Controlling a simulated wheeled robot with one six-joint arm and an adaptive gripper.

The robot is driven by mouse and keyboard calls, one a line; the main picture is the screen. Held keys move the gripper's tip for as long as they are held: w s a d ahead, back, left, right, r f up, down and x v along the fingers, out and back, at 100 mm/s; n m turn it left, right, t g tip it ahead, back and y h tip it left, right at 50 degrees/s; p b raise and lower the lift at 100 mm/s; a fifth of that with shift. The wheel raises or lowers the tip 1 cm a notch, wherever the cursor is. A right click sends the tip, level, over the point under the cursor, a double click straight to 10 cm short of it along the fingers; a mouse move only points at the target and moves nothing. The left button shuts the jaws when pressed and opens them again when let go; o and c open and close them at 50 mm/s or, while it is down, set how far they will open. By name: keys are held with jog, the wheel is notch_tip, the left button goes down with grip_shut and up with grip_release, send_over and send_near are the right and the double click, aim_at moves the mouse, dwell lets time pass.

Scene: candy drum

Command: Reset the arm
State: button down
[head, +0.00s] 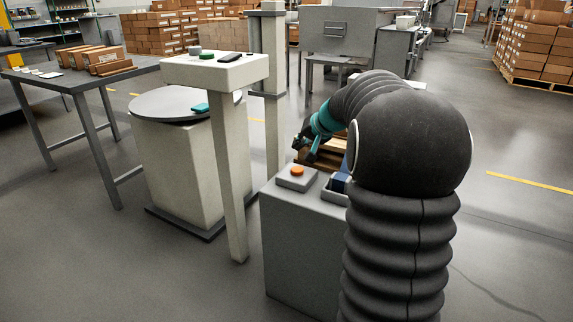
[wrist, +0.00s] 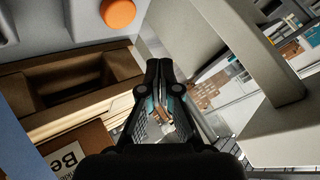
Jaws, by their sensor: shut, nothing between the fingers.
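My arm rises in its dark ribbed cover at the right of the head view and bends over toward the grey cabinet. My gripper (head: 308,150) hangs beyond that cabinet's far edge, near the orange button (head: 297,171). In the wrist view my gripper (wrist: 159,66) points up the picture, its fingertips together with nothing between them. The orange button (wrist: 118,13) is up and left of the fingertips, apart from them.
The grey cabinet (head: 290,235) stands in front. A pale post with a control box (head: 215,72) and a round-topped drum (head: 165,104) stand left. Beside my gripper is an open wooden box (wrist: 95,68). A table (head: 90,78) with cartons is far left. Floor at right is clear.

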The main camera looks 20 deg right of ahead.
jog(key=s+f, duration=0.1)
jog(key=s+f+g, duration=0.1)
jog(key=s+f, duration=0.1)
jog(key=s+a+f+g, duration=0.1)
jog(key=f, duration=0.1)
jog(key=shift+s+f+m, duration=0.2)
jog(key=shift+s+m, duration=0.2)
jog(key=s+a+r+n+p, duration=0.2)
jog(key=s+a, duration=0.4)
jog(key=s, duration=0.4)
jog(key=s+a+r+n+g+h+p, duration=0.1)
jog(key=s+a+r+n+p, duration=0.1)
jog(key=s+a, duration=0.4)
jog(key=s+a+r+n+h+p, duration=0.1)
jog(key=s+a, duration=0.5)
jog(key=s, duration=1)
notch_tip(320, 180, up, 3)
jog(key=shift+s+a+f+n+p, duration=0.15)
jog(key=shift+a+n+p, duration=0.25)
jog(key=shift+n+p, duration=0.5)
